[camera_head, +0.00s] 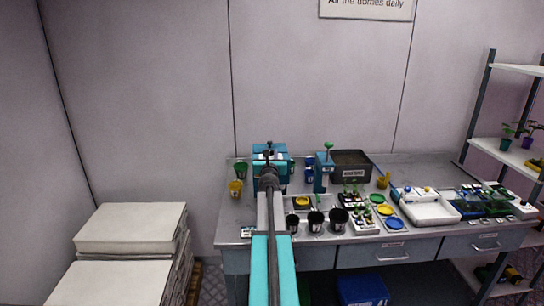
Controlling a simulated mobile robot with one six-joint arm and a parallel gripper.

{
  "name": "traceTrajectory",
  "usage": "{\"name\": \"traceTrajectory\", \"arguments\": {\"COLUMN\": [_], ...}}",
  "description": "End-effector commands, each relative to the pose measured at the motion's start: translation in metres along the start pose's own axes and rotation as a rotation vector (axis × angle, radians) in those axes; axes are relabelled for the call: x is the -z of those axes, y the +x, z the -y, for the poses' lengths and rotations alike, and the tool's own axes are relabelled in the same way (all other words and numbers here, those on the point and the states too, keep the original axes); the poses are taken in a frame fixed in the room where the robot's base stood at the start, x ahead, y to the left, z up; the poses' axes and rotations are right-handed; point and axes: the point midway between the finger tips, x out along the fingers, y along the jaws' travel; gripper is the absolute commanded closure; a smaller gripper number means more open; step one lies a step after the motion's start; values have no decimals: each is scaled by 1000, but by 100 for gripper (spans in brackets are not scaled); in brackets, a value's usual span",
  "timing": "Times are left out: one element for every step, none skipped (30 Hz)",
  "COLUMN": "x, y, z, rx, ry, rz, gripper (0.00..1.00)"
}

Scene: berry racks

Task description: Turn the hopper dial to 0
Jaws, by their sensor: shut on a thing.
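A teal-blue box (281,151), which looks like the hopper, stands at the back left of the metal bench. My arm reaches forward from the bottom of the picture to the box's front. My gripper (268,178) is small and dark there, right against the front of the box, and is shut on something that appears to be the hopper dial. The dial itself is hidden behind my gripper and wrist, so its setting and markings cannot be read.
Green and yellow cups (236,187) stand left of the box. Black pots (316,221) and trays of seedlings stand to the right. A teal device with a green knob (326,168) and a dark soil bin (352,165) are behind them. Stacked white slabs (130,229) are at left.

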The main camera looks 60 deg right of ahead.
Motion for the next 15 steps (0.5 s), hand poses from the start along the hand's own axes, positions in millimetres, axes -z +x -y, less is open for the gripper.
{"name": "traceTrajectory", "arguments": {"x": [4, 4, 4, 4, 4, 4, 4, 4, 5, 5, 5, 5, 5, 5, 4], "y": [-1, -1, -1, -1, -1, 0, 0, 0, 0, 0, 0, 0, 0, 0, 0], "z": [-4, -5, -6, -6, -6, -7, -8, -8, -8, -9, -9, -10, -10, -10, -10], "rx": [19, 34, 54, 69, 85, 104, 119, 134, 154, 167, 180, 197, 207, 219, 231], "ry": [1, 1, 1, 1, 2, 2, 2, 2, 2, 2, 3, 3, 3, 3, 3], "rz": [-2, -2, -1, -1, -1, -1, 0, 0, 0, 0, 0, 1, 1, 1, 1], "gripper": [100, 100, 100, 100, 100, 100, 100, 100, 100, 100, 100, 100, 100, 100, 100]}}
